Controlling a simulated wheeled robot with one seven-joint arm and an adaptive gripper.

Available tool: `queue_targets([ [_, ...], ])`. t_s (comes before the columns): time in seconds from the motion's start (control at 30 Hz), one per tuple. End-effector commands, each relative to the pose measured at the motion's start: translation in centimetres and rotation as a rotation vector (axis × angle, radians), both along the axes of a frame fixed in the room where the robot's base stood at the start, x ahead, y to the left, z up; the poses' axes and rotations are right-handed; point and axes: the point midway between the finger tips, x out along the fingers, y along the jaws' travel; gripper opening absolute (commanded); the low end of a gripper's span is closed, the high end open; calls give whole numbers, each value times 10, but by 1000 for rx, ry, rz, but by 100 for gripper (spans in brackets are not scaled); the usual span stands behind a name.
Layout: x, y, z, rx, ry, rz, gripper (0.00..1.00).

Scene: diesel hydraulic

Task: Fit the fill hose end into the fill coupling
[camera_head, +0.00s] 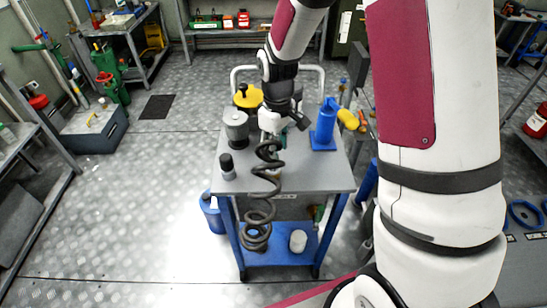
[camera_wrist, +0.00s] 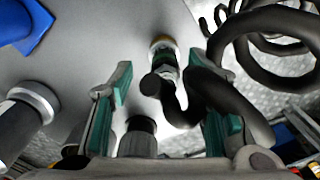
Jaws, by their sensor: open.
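The black coiled fill hose (camera_head: 259,215) runs from the trolley top down over its front edge. In the wrist view its coils (camera_wrist: 262,30) fill the upper right, and a thick black bend (camera_wrist: 178,108) lies between my fingers. My gripper (camera_head: 272,124) is over the trolley top; its green-padded fingers (camera_wrist: 166,98) are spread on either side of the hose, with no clear grip on it. A metal fitting with a brass-coloured rim (camera_wrist: 163,45) is just beyond the bend; whether it is the hose end or another part, I cannot tell. I cannot identify the fill coupling.
The trolley (camera_head: 310,177) carries a grey can (camera_head: 236,126), a yellow-topped container (camera_head: 248,96), a black-capped jar (camera_head: 227,167) and a blue stand with a yellow part (camera_head: 324,130). A blue bucket (camera_head: 212,214) is at its left.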

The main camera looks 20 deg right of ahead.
Motion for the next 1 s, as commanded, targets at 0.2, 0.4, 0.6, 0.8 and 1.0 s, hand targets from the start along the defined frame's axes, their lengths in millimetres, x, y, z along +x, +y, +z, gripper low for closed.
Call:
queue_targets([
  [0.2,0,0,0,0,0,0,8],
  [0.4,0,-1,0,-1,-1,-1,0],
  [0.6,1,-2,1,-2,-3,-2,0],
  [0.8,1,-3,6,-3,-5,-3,0],
  [1.0,1,-4,12,-4,-5,-4,0],
])
